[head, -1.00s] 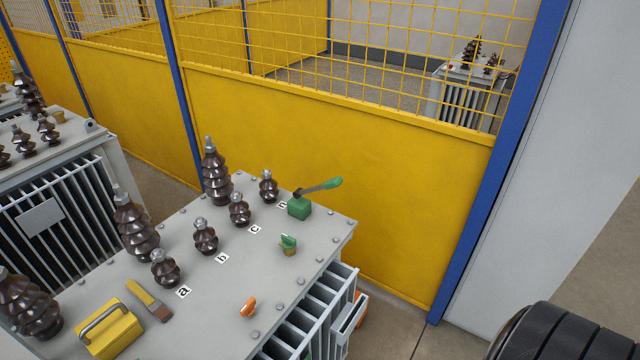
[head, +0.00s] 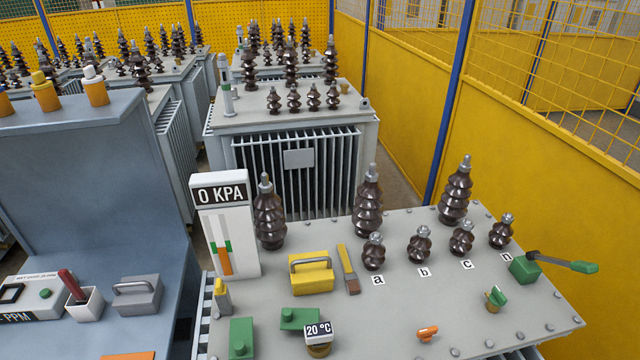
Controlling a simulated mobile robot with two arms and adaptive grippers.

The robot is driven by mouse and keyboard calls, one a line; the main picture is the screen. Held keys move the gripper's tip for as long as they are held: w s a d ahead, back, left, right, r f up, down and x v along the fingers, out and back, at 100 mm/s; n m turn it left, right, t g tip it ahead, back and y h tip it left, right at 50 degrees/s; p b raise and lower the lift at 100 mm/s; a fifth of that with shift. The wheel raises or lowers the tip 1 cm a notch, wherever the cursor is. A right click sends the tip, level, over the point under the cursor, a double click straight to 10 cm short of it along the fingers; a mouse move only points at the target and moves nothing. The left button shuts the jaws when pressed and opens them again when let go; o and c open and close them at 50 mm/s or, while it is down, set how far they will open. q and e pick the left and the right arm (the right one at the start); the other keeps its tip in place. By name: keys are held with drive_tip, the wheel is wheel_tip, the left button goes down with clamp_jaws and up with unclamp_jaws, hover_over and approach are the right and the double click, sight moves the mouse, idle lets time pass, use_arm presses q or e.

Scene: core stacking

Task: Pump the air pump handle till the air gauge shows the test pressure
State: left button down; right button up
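The air pump is a small green block (head: 523,269) at the right end of the grey transformer lid (head: 390,290). Its dark lever runs out to the right and ends in a green handle (head: 584,267), lying nearly level. The air gauge is an upright white panel (head: 226,215) at the lid's left end. Its black display reads "0 KPA". Below it are an orange bar and green marks at the sides. Neither of my grippers is in view.
Tall and short brown bushings stand along the lid's back, the short ones labelled a, b, c, n. A yellow fence (head: 540,150) stands behind.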

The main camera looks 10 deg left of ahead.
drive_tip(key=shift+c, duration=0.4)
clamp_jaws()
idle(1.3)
